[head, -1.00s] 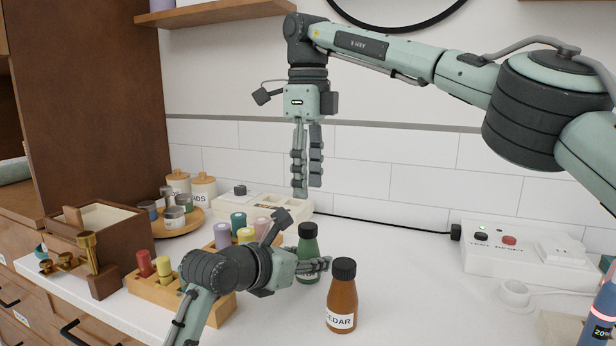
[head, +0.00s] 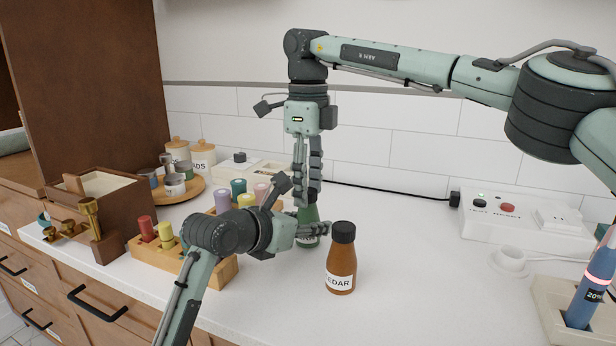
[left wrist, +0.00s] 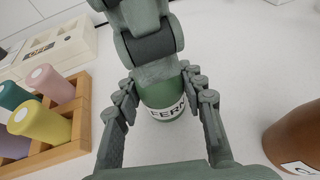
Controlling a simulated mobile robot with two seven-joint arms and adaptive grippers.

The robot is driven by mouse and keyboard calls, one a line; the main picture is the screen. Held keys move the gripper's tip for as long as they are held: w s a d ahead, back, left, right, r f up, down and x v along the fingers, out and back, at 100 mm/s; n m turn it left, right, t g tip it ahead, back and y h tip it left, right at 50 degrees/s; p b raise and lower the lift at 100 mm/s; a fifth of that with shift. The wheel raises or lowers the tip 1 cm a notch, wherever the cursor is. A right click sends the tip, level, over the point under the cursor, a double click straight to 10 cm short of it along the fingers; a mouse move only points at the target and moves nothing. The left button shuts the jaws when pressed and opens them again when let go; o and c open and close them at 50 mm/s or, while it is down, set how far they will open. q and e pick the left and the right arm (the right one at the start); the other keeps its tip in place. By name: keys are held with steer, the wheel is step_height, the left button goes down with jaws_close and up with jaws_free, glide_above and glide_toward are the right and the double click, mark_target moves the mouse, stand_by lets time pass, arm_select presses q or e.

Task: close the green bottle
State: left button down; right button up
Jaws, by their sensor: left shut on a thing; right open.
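The green bottle (head: 307,216) stands upright on the counter. In the left wrist view it (left wrist: 158,93) has a white label with dark letters. My left gripper (head: 318,230) comes from the left, low, and is shut on the bottle's body. My right gripper (head: 307,192) points straight down over the bottle, open, with its fingers around the black cap. The cap is mostly hidden by those fingers, so I cannot tell how it sits on the neck. In the left wrist view the right fingers cover the bottle's top.
A brown bottle (head: 341,262) with a black cap stands close by on the right. A wooden rack (head: 212,272) with coloured pegs lies left, under my left arm. A white power box (head: 500,219) with a cable is at the back right. The counter's middle right is clear.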

steer(key=shift+c, duration=0.4)
jaws_close()
steer(key=shift+o, duration=1)
jaws_free()
steer(key=shift+r, duration=0.1)
step_height(320, 180, up, 12)
